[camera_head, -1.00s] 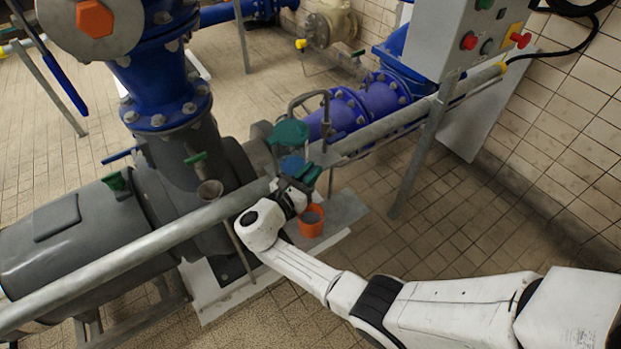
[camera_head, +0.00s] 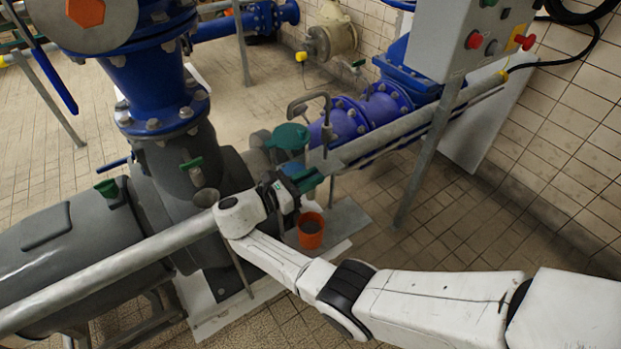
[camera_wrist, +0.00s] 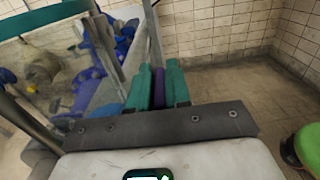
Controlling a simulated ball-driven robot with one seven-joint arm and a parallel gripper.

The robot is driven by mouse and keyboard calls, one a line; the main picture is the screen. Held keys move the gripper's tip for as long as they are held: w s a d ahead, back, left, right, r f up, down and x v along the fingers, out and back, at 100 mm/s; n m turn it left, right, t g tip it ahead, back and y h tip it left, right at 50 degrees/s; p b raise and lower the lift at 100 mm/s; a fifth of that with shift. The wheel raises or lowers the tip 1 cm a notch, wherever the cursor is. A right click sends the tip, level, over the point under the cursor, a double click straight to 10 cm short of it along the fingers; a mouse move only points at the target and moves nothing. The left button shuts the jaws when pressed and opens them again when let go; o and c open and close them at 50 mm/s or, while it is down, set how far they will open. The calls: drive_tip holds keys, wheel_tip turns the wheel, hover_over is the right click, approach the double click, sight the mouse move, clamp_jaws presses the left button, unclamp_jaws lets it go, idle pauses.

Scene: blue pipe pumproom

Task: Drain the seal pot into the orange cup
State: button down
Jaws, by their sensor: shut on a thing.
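The seal pot (camera_head: 288,137) has a teal-green lid and stands beside the grey pump under a bent pipe. Its clear wall seems to fill the left of the wrist view (camera_wrist: 55,75), with a teal rim. My gripper (camera_head: 310,181) is at the pot's front right, fingers pointing right. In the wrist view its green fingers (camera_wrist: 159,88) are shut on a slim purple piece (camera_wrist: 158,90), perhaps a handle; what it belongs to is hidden. The orange cup (camera_head: 311,240) stands upright on a grey ledge, below my gripper, its inside dark. I cannot tell whether liquid runs.
A long grey rail (camera_head: 110,267) crosses in front of the pump (camera_head: 70,235). A green round knob (camera_wrist: 309,145) shows at the wrist view's right edge.

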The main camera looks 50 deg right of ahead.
drive_tip(key=c, duration=1.2)
unclamp_jaws()
drive_tip(key=shift+o, duration=0.2)
drive_tip(key=b+v, duration=0.2)
drive_tip(key=v, duration=0.9)
drive_tip(key=shift+d, duration=0.1)
drive_tip(key=s+d+f+m+t+y, duration=0.2)
drive_tip(key=s+f+m+y, duration=0.7)
drive_tip(key=s+f, duration=0.7)
drive_tip(key=s+a+r+m+t+y, duration=0.2)
drive_tip(key=s+a+r+m+y, duration=0.1)
drive_tip(key=s, duration=0.3)
drive_tip(key=s+a+r+m+t+y+p, duration=0.1)
drive_tip(key=s+a+r+m+t+y, duration=0.1)
drive_tip(key=s+y, duration=0.3)
drive_tip(key=shift+s+a+r+m+p, duration=0.3)
drive_tip(key=shift+s+a+r+m, duration=0.2)
drive_tip(key=shift+s+a+r, duration=0.55)
